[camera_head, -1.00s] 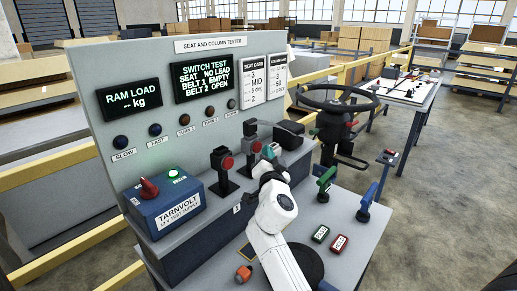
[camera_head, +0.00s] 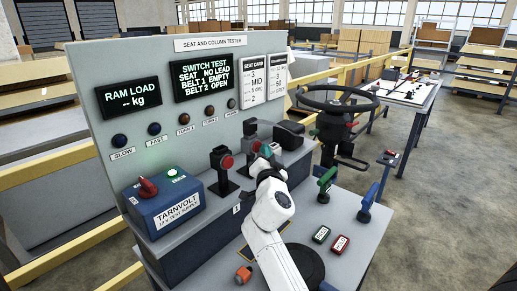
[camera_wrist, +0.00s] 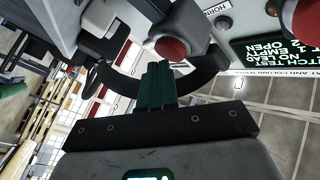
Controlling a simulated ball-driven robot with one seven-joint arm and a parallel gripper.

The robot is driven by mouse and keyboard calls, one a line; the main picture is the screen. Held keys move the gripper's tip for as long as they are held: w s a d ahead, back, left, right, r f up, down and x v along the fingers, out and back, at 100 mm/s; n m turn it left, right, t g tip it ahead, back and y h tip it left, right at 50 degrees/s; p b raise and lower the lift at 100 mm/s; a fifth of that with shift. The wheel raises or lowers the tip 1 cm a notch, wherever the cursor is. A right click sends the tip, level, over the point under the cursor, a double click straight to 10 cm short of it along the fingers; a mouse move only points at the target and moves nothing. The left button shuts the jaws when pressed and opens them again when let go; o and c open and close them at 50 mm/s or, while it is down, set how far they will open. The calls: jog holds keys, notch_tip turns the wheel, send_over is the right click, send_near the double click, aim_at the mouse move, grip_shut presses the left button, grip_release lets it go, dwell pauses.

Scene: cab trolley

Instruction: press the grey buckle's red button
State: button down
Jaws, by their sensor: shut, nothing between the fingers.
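A grey buckle with a red button (camera_head: 257,146) stands on the tester's step, partly hidden behind my gripper (camera_head: 266,151). In the wrist view its round red button (camera_wrist: 170,48) faces my gripper, just beyond the green fingertips (camera_wrist: 158,70). My gripper is shut and empty, its fingers side by side. The tips overlap the button's lower edge in that view; I cannot tell whether they touch it. A second, darker buckle with a red button (camera_head: 226,162) stands to the left, and shows at the right edge of the wrist view (camera_wrist: 305,20).
A blue supply box (camera_head: 165,205) with a red knob stands left on the step. A steering wheel (camera_head: 337,100) is behind right. Green (camera_head: 326,180) and blue (camera_head: 367,203) levers stand right of my arm. The upright display panel (camera_head: 205,82) rises behind the buckles.

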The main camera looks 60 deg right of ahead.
jog(key=shift+w+d+f+b, duration=0.1)
jog(key=shift+w+f+b, duration=0.25)
jog(key=shift+b, duration=0.25)
dwell(0.7)
jog(key=shift+s+f, duration=0.25)
jog(key=shift+s, duration=0.6)
jog(key=shift+a, duration=0.25)
jog(key=s, duration=0.3)
jog(key=s+a, duration=0.1)
jog(key=shift+s+a+r+p, duration=0.1)
jog(key=shift+s+r+p, duration=0.2)
jog(key=shift+r, duration=0.05)
dwell(0.5)
